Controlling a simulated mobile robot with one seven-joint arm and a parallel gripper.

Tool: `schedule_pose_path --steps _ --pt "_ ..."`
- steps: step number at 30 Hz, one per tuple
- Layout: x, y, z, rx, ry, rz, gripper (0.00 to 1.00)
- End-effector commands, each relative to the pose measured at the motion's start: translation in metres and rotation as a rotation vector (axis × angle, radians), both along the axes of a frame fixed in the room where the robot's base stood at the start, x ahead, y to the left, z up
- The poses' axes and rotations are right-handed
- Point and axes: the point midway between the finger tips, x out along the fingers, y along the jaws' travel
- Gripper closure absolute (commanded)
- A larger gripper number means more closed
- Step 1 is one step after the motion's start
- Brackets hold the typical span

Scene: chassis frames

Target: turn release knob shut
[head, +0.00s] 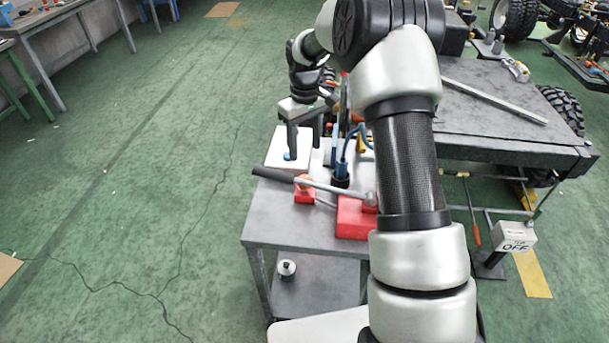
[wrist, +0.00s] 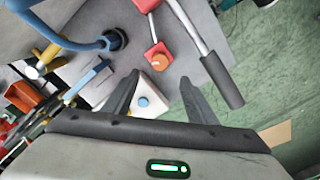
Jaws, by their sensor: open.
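Two small knobs show, and I cannot tell for certain which is the release knob. A blue round knob (wrist: 143,101) sits on a white block (wrist: 157,92); the blue knob also shows in the head view (head: 289,156). An orange knob (wrist: 159,60) sits on a small red block (wrist: 151,50), also in the head view (head: 304,197). My gripper (wrist: 158,80) is open and empty, its fingers pointing down above the white block. In the head view my gripper (head: 304,148) is over the white block, with one finger close by the blue knob. Contact cannot be told.
A long lever with a black grip (wrist: 222,83) crosses beside the orange knob, from a larger red block (head: 354,218). Blue hose and upright tools crowd the cart (head: 290,225) behind. A grey bench (head: 490,125) stands right.

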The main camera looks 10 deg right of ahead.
Motion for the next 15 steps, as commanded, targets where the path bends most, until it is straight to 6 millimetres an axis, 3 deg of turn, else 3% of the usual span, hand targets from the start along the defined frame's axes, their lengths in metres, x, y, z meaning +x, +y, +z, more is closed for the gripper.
schedule_pose_path --steps 9,15 --pt "-0.001 0.000 -0.071 0.000 0.002 0.002 0.48" --pt "-0.001 0.001 -0.105 0.000 0.001 0.001 0.48"
